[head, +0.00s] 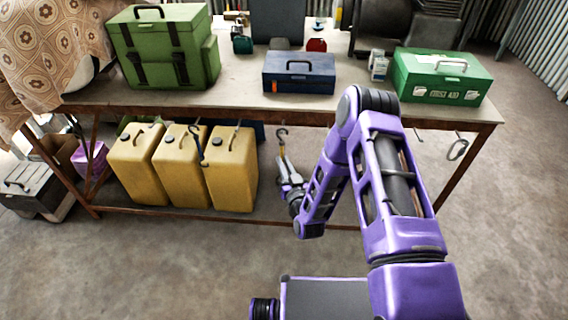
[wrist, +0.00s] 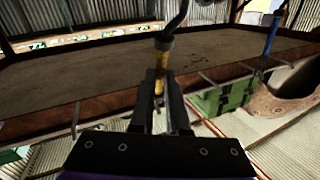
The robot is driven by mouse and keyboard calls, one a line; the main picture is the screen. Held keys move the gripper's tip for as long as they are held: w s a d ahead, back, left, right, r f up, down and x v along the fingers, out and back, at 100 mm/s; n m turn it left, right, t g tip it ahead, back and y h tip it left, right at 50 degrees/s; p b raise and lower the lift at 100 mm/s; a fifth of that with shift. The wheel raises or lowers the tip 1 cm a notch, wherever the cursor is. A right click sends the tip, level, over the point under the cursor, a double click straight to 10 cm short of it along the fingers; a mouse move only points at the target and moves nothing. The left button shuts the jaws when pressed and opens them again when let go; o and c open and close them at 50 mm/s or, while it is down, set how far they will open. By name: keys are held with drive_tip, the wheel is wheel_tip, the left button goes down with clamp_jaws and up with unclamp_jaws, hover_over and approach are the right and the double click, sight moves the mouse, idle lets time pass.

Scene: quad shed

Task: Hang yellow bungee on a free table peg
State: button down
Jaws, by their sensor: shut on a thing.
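The yellow bungee (wrist: 160,66) stands upright between the fingers of my gripper (wrist: 164,82), with its dark hook at the top edge of the wrist view. In the head view the hook (head: 281,133) shows just below the table's front edge, above my gripper (head: 284,166). My gripper is shut on the bungee. The table (head: 225,108) has thin pegs along its front edge; a bare-looking peg (head: 418,134) is right of my arm, and another (wrist: 75,121) shows left in the wrist view. The lower part of the bungee is hidden by the fingers.
Yellow jerrycans (head: 232,175) stand on the lower shelf. A green case (head: 165,50), blue toolbox (head: 300,75) and green first-aid box (head: 442,78) sit on top.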

drive_tip(key=c, duration=0.8)
unclamp_jaws()
